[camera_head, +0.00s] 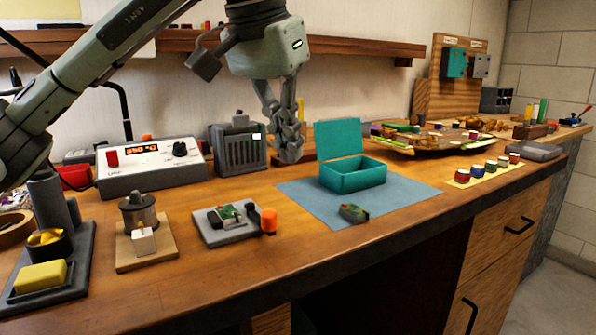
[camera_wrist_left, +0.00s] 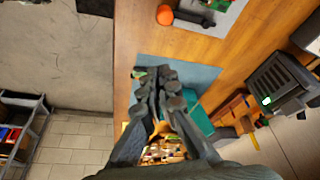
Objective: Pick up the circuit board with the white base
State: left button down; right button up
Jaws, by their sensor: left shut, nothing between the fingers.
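A small green circuit board (camera_head: 353,213) lies on the front part of the blue mat (camera_head: 300,197); its base colour is too small to tell. Another green board (camera_head: 232,212) sits in a pale grey holder (camera_head: 225,232) left of the mat, beside an orange-topped part (camera_head: 268,221). My left gripper (camera_head: 290,152) is shut and empty, pointing down above the bench behind the mat's left part. In the left wrist view its fingertips (camera_wrist_left: 157,78) are together over the mat, with the small board (camera_wrist_left: 139,73) partly showing beside them. My right gripper is not in view.
An open teal box (camera_head: 352,181) with a raised lid stands on the mat. A soldering station (camera_head: 150,168) and a grey vented unit (camera_head: 238,150) stand behind. A wooden stand with a metal pot (camera_head: 139,212) is at left. The bench front is clear.

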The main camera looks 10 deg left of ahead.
aim_at(228, 215)
jog(key=k+l, duration=0.15)
jog(key=k, duration=0.35)
jog(key=k+l, duration=0.15)
jog(key=k, duration=0.35)
